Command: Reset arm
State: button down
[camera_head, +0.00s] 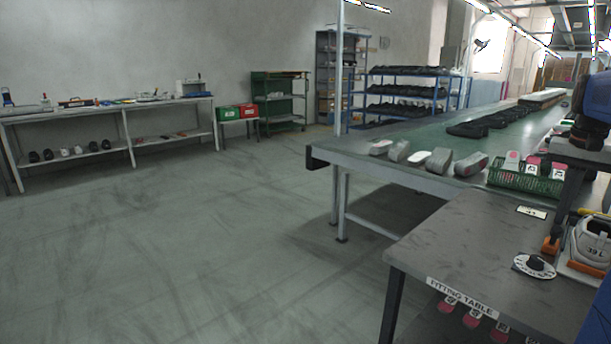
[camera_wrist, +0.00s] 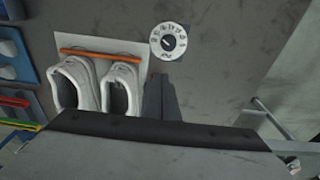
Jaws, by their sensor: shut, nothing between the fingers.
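My gripper (camera_wrist: 157,82) shows in the wrist view as dark fingers closed together, with nothing held. It is over the grey fitting table (camera_wrist: 225,65), just right of a pair of pale shoes (camera_wrist: 98,88). How high it is above the table I cannot tell. The shoes are on a white board with an orange bar (camera_wrist: 100,54) across it. There the fitting table (camera_head: 455,240) is at the lower right, with a shoe marked 39 L (camera_head: 592,242) near the right edge.
A round white dial (camera_head: 534,265) lies on the fitting table and also shows in the wrist view (camera_wrist: 169,41). A green conveyor (camera_head: 420,152) carries shoes and a green basket (camera_head: 522,180). A long bench (camera_head: 125,110) stands at the left wall. The floor between is clear.

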jog(key=s+a+f+n+t, duration=0.1)
jog(key=s+a+f+n, duration=0.15)
jog(key=a, duration=0.55)
jog(key=s+a+f+n, duration=0.1)
jog(key=s+a, duration=0.2)
jog(key=a, duration=0.4)
jog(key=s+a+f+n+t, duration=0.1)
jog(key=s+a+f, duration=0.1)
jog(key=a, duration=0.6)
jog(key=s+a+f+n+t+y, duration=0.1)
jog(key=s+a+f+n, duration=0.4)
jog(key=s+a+f, duration=0.8)
jog(key=shift+s+a+t, duration=0.15)
jog(key=shift+s+t, duration=0.25)
jog(key=shift+s, duration=0.25)
